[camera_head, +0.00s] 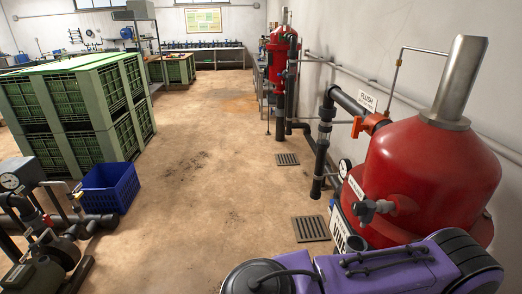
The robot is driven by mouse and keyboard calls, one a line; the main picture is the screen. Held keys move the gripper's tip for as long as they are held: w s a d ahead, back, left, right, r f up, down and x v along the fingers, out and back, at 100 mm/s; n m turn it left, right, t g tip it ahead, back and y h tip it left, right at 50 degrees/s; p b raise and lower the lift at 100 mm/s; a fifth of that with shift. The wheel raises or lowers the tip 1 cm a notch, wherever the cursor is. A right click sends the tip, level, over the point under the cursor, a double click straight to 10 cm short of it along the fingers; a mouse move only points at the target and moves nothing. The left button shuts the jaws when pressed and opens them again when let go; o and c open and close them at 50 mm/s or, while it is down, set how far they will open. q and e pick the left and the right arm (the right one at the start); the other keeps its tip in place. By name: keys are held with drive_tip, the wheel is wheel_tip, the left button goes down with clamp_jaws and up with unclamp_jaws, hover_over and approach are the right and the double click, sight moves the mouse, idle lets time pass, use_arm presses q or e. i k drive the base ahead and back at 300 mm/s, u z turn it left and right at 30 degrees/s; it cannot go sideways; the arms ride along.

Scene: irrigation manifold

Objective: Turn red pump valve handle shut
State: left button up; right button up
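An orange-red valve piece (375,122) sits on the pipework beside the big red tank (430,175) at the right, below a white "FLUSH" sign (367,101). At the lower left, a pump assembly (45,250) with dark pipes and a round gauge (11,182) shows a small red part (47,219); it is too small to tell whether this is a valve handle. I cannot tell which red part is the pump valve handle, or its turn position. A purple and black arm link of mine crosses the bottom right. Neither gripper is in view.
Stacked green crates (75,105) stand at the left, with a blue crate (108,187) on the floor beside the pump. Two floor grates (311,228) (287,159) lie near the right-hand pipes. A second red tank (281,60) stands farther back. The middle floor is clear.

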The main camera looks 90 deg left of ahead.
sight(47, 220)
drive_tip(key=u, duration=0.1)
drive_tip(key=k, duration=0.4)
drive_tip(key=u, duration=3.7)
drive_tip(key=i, duration=0.7)
drive_tip(key=z, duration=0.6)
drive_tip(key=i, duration=1.6)
drive_tip(key=u, duration=0.8)
drive_tip(key=i, duration=0.5)
drive_tip(key=u, duration=0.35)
